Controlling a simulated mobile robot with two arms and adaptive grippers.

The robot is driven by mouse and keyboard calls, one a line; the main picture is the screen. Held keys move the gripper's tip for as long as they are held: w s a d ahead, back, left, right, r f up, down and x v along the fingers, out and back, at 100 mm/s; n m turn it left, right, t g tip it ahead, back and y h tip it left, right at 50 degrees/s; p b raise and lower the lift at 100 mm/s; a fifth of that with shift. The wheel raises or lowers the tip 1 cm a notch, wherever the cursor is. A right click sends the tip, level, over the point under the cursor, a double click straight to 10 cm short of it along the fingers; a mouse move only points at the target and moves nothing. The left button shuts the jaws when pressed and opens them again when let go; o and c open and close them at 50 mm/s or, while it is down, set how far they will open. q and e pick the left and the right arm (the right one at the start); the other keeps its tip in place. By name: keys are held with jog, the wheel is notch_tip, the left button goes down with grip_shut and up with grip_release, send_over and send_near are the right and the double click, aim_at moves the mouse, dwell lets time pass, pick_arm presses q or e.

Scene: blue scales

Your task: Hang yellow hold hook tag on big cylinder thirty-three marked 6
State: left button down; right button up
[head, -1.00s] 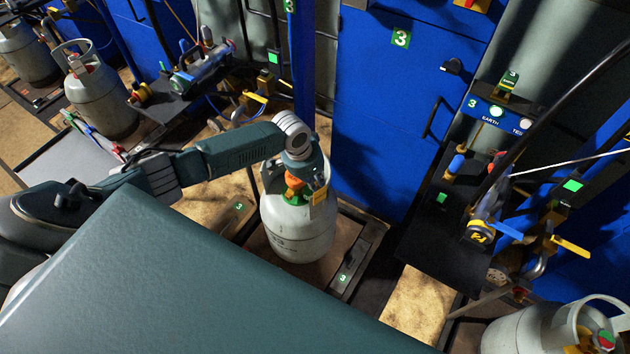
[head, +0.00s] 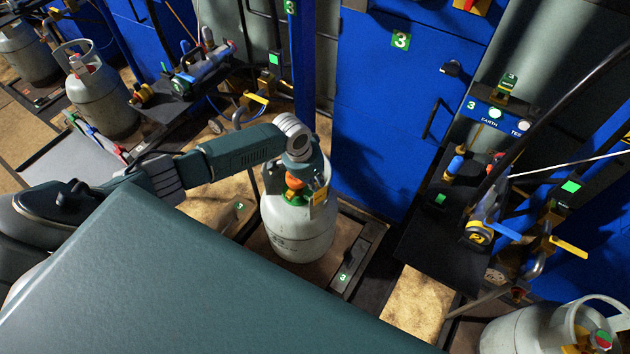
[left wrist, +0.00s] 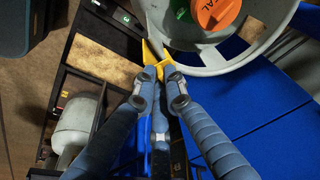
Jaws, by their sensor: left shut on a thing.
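A big grey cylinder (head: 298,238) stands upright on a scale in the middle of the head view. Its marking is too small to read. An orange-and-green cap (head: 294,188) sits on top; the cap (left wrist: 212,12) and the curved collar (left wrist: 225,62) also show in the left wrist view. My left gripper (head: 318,186) is over the cylinder's top right side. It is shut on the yellow hook tag (left wrist: 151,58), which is at the collar's edge; I cannot tell whether it hooks over it. The tag (head: 320,197) also shows in the head view. My right gripper is out of view.
A blue cabinet door (head: 375,110) marked 3 stands behind the cylinder. A black shelf (head: 430,225) with valves and cables is to the right. Other cylinders stand at the left (head: 100,100) and lower right (head: 535,332).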

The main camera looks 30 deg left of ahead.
pick_arm(q)
jog(key=shift+f, duration=0.15)
jog(key=shift+b+x, duration=0.65)
jog(key=shift+x, duration=0.2)
jog(key=shift+s+a+f+b, duration=0.1)
jog(key=shift+s+f+b, duration=0.1)
jog(key=shift+f+b, duration=0.7)
jog(key=shift+f, duration=0.2)
jog(key=shift+s, duration=0.1)
jog(key=c, duration=1.7)
grip_release()
jog(key=shift+c, duration=0.2)
